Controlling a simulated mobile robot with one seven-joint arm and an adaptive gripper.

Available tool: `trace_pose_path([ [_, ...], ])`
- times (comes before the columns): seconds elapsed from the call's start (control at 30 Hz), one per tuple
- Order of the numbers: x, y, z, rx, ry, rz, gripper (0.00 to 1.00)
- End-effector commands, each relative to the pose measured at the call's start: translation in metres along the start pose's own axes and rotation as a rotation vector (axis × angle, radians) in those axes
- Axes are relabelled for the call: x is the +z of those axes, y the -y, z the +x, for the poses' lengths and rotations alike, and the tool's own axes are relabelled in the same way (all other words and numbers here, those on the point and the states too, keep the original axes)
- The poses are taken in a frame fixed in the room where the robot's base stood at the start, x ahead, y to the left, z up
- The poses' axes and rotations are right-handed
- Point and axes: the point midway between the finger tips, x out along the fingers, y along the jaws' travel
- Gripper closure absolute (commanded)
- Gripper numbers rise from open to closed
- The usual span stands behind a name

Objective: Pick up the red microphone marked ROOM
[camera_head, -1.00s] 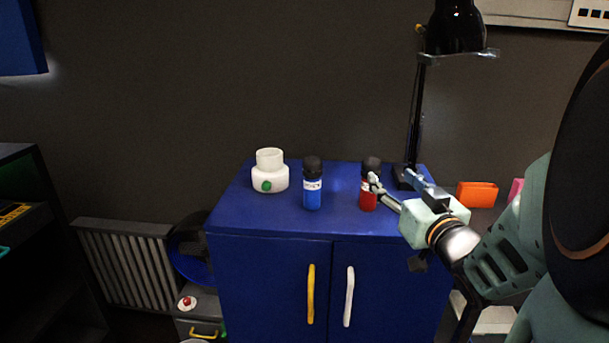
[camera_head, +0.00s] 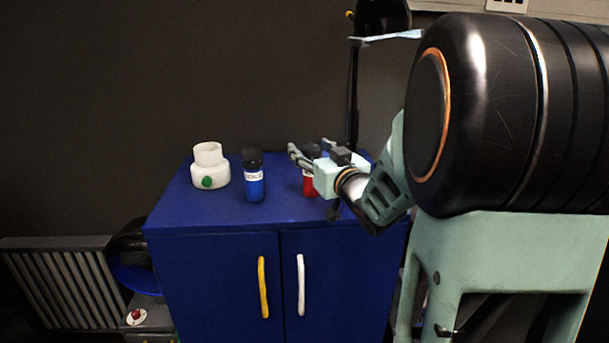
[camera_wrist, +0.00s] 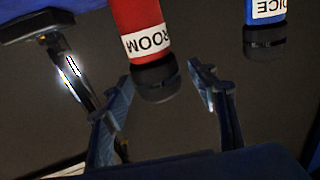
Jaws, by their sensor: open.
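The red microphone marked ROOM (camera_head: 309,184) stands on the blue cabinet top, partly hidden behind my gripper (camera_head: 310,150). In the wrist view the red microphone (camera_wrist: 139,28) appears upside down, with its black head between the two fingers of my gripper (camera_wrist: 165,90). Its white ROOM label faces the camera. My gripper is open, with a gap visible between the microphone and the right finger. The wrist view does not clearly show whether the left finger touches the microphone.
A blue microphone (camera_head: 254,184) stands left of the red one; its label partly shows in the wrist view (camera_wrist: 268,10). A white round device with a green button (camera_head: 210,170) is further left. A black lamp (camera_head: 352,100) rises behind. The front cabinet top (camera_head: 225,212) is clear.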

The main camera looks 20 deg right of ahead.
Motion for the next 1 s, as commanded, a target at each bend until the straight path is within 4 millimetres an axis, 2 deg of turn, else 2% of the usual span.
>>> trace_pose_path([
  [0.07, -0.0001, -0.0002, -0.0002, 0.000, 0.000, 0.000, 0.51],
  [0.5, 0.0001, -0.0004, -0.0005, 0.001, 0.000, 0.000, 1.00],
  [1.0, -0.0057, 0.0005, 0.0011, 0.000, -0.002, -0.001, 1.00],
])
